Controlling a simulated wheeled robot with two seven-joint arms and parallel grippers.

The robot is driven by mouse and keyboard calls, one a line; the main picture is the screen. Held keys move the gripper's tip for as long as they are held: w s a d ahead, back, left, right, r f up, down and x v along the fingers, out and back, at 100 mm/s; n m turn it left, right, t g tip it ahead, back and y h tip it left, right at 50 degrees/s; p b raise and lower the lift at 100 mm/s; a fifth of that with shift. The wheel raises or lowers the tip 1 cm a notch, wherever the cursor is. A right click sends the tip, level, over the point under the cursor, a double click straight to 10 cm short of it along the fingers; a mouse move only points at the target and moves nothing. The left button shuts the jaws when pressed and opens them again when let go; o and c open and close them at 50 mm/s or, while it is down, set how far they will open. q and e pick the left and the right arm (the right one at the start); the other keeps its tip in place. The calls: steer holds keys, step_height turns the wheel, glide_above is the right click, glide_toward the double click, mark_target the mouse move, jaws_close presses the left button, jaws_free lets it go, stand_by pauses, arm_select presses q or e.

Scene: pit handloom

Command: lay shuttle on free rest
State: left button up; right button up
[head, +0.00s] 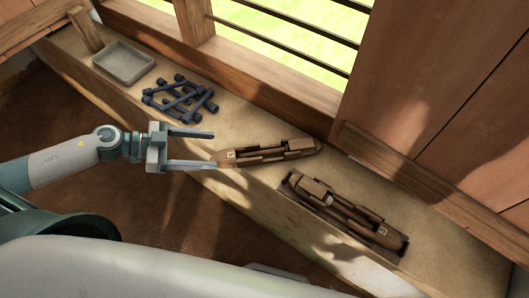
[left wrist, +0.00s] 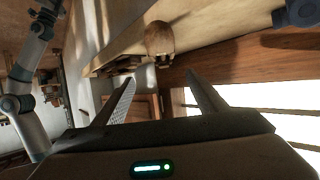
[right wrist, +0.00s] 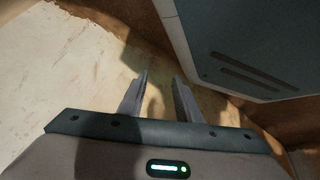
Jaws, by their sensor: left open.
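A brown wooden shuttle (head: 268,153) with a pale label lies on the ledge, pointing right. Its rounded end shows in the left wrist view (left wrist: 160,40), ahead of the fingers. My left gripper (head: 213,150) is open and empty, fingertips close to the shuttle's left end; I cannot tell whether they touch. Another brown shuttle (head: 368,224) with a pale label lies in a dark wooden holder (head: 400,250) farther right. No clearly empty rest shows. My right gripper (right wrist: 161,76) shows only in the right wrist view, fingers apart with nothing between them.
A grey tray (head: 124,62) and a pile of dark blue bobbin-like pieces (head: 180,98) lie at the ledge's left. A barred window (head: 285,40) and a wooden panel (head: 430,80) bound the back. The ledge (head: 440,240) is bare right of the holder.

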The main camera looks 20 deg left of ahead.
arm_select(q)
steer(key=p, duration=0.2)
glide_above(244, 152)
steer(key=s, duration=0.3)
step_height(244, 152, down, 4)
steer(key=shift+w+r, duration=0.15)
steer(key=shift+w+d+f, duration=0.15)
steer(key=shift+d+f, duration=0.05)
steer(key=shift+d, duration=0.1)
steer(key=shift+d+p, duration=0.15)
steer(key=shift+p, duration=0.15)
steer(key=shift+f, duration=0.15)
arm_select(e)
steer(key=s+d+f+g, duration=0.1)
steer(key=s+d, duration=0.3)
steer(key=s, duration=0.4)
steer(key=shift+s+f+g+h, duration=0.25)
steer(key=shift+f+g+h, duration=0.15)
steer(key=shift+g, duration=0.3)
arm_select(q)
steer(key=shift+w+d, duration=0.1)
arm_select(e)
steer(key=shift+s, duration=0.15)
